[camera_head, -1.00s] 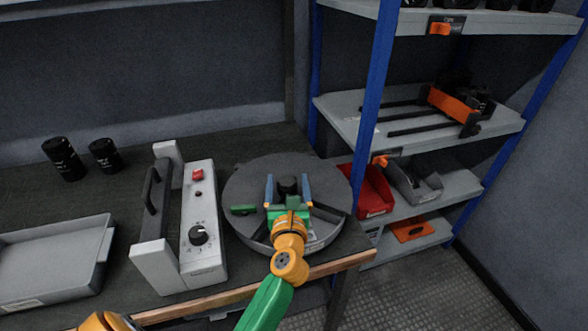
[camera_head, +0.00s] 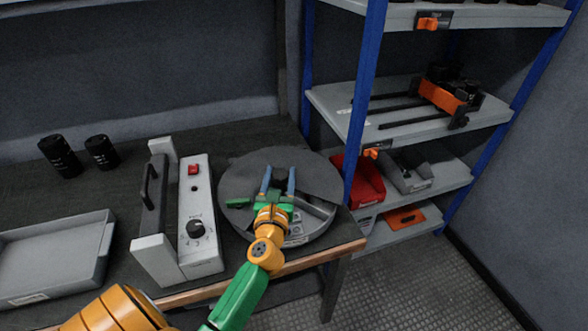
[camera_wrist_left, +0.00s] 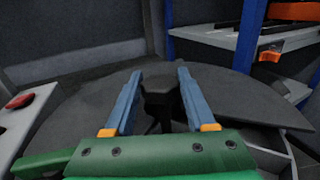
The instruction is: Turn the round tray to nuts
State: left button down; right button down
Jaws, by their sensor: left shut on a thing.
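The round tray (camera_head: 239,181) is a dark grey disc at the right end of the workbench. A cut-out at its front right shows lighter compartments (camera_head: 314,214) with small labels, too small to read; I cannot tell which holds nuts. My left gripper (camera_head: 278,172) reaches over the tray from the front. Its blue fingers are shut on the dark central knob (camera_wrist_left: 160,94), which shows between them in the left wrist view and is mostly hidden in the head view. The tray top (camera_wrist_left: 80,113) also shows there. My right gripper is not in view.
Left of the tray stands a grey device (camera_head: 199,220) with a red button and a dial. A grey bin (camera_head: 106,245) and two black capacitors (camera_head: 102,152) are further left. A blue-posted shelf (camera_head: 420,105) with a red bin (camera_head: 366,181) stands close on the right.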

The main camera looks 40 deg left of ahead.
pick_arm(q)
jog(key=shift+r+m+t+h, duration=0.2)
jog(key=shift+m+t+h, duration=0.25)
jog(key=shift+h, duration=0.25)
jog(key=shift+a+f+m+h+p, duration=0.1)
jog(key=shift+f+m+h+p, duration=0.05)
jog(key=shift+m+h+p, duration=0.15)
jog(key=shift+f, duration=0.1)
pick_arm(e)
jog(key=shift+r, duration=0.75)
pick_arm(q)
jog(key=c, duration=0.5)
grip_release()
jog(key=shift+o, duration=1.3)
jog(key=shift+w+f, duration=0.1)
jog(key=shift+w, duration=0.1)
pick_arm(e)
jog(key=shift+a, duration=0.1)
